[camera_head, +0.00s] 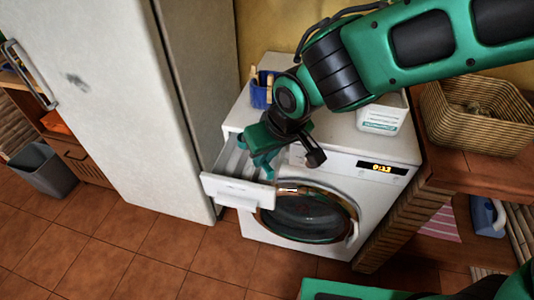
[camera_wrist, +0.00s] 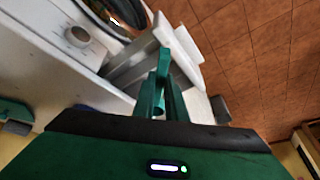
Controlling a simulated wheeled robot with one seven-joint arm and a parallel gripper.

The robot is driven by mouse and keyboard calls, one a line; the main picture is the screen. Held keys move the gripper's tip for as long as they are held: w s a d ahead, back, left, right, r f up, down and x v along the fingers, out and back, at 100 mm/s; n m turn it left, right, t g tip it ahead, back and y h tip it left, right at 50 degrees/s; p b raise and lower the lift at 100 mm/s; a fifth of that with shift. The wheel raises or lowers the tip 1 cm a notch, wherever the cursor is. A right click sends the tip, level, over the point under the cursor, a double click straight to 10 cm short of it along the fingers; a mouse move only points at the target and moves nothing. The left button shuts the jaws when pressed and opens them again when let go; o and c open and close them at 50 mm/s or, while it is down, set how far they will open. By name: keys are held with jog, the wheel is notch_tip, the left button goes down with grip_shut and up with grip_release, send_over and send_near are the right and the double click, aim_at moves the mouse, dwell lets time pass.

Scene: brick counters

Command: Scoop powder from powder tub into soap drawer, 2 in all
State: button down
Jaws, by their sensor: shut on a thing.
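The white soap drawer (camera_head: 237,192) is pulled out from the upper left of the washing machine's front. Its compartments are partly hidden by my gripper; its front also shows in the wrist view (camera_wrist: 190,62). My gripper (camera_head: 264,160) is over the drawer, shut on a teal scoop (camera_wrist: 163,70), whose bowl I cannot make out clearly. Whether the scoop holds powder cannot be told. The white powder tub (camera_head: 380,117) with a teal-lettered label stands on top of the machine at right, partly behind my arm; its contents are hidden.
The washing machine (camera_head: 313,168) has a round door and a lit display. A blue caddy (camera_head: 261,91) stands on its top at back left. A tall white fridge (camera_head: 105,110) is at left. A wicker basket (camera_head: 478,128) sits on the wooden counter at right. The tiled floor in front is clear.

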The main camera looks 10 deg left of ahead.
jog(key=shift+s+a+h, duration=0.1)
jog(key=shift+a+h, duration=0.05)
jog(key=shift+h, duration=0.15)
jog(key=shift+r+t, duration=0.3)
jog(key=shift+r, duration=1.7)
